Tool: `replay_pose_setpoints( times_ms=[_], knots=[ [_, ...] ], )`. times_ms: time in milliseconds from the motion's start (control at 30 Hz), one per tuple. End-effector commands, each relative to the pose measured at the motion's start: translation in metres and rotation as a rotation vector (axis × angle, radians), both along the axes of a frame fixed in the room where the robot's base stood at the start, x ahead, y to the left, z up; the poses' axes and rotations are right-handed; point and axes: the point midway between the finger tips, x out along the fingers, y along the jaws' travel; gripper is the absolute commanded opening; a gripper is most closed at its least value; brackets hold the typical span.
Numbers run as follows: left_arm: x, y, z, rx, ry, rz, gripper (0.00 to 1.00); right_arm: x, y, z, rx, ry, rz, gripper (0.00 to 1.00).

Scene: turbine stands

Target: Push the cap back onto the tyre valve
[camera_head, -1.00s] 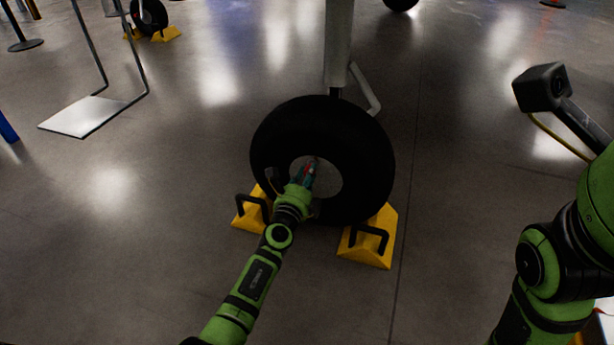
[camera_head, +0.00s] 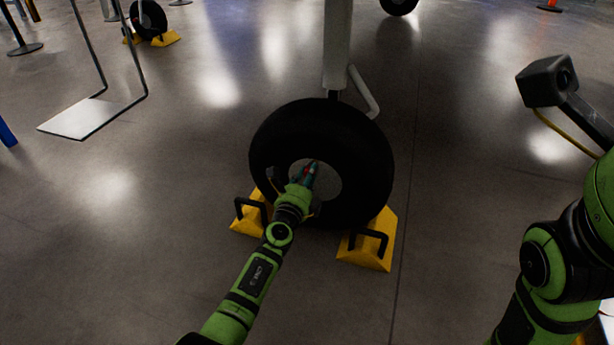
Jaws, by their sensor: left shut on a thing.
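The black tyre (camera_head: 352,138) stands upright in the middle, with a pale hub (camera_head: 327,186) at its centre. My left gripper (camera_head: 310,174) reaches from below to the front of the hub. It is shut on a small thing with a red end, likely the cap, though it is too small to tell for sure. The tyre valve cannot be made out; the gripper and its wrist cover part of the hub. My right arm shows at the right edge, but its gripper is outside the view.
Yellow chocks (camera_head: 367,251) with black handles sit at the tyre's left and right foot. A grey strut (camera_head: 338,45) rises above the tyre. A metal stand with a flat plate (camera_head: 82,118) is at upper left. The floor in front is clear.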

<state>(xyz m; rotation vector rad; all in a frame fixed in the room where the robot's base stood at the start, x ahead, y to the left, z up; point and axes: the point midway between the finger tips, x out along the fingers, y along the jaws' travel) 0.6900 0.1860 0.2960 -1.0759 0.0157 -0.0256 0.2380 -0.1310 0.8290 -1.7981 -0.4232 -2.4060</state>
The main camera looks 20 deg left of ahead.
Motion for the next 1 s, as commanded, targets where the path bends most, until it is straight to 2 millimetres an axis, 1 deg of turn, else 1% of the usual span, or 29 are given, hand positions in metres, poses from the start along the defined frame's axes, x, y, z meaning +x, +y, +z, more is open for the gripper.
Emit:
replay_pose_setpoints(
  times_ms=[33, 67, 367, 400, 433, 667, 733, 1000],
  knots=[
    [0.0047, 0.0009, 0.0043, 0.003, -0.009, 0.001, 0.0, -0.0004, -0.0001, -0.0015, 0.001, -0.001, 0.0, 0.66],
    [0.0054, 0.0009, 0.0043, 0.002, -0.008, 0.0, 0.0, -0.0006, -0.0001, -0.0015, 0.001, -0.002, 0.001, 0.66],
    [0.0054, 0.0007, 0.0055, 0.0, -0.009, 0.002, 0.0, -0.0014, -0.0003, -0.0001, 0.003, -0.004, 0.002, 0.66],
    [0.0053, 0.0008, 0.0055, 0.0, -0.009, 0.002, 0.4, -0.0018, -0.0005, 0.0, 0.003, -0.005, 0.002, 0.66],
    [0.0052, 0.0008, 0.0053, 0.0, -0.009, 0.002, 0.52, -0.0018, -0.0005, 0.0, 0.003, -0.005, 0.002, 0.66],
    [0.0042, 0.0003, 0.0034, 0.0, -0.006, 0.001, 0.52, -0.0017, -0.0005, -0.0001, 0.003, -0.005, 0.002, 0.66],
    [0.004, 0.0002, 0.003, 0.0, -0.005, 0.001, 0.6, -0.0017, -0.0005, -0.0001, 0.003, -0.005, 0.002, 0.66],
    [0.0036, 0.0001, 0.0024, 0.0, -0.004, 0.0, 0.6, -0.001, -0.0009, -0.0005, 0.005, -0.002, 0.003, 0.66]
  ],
)
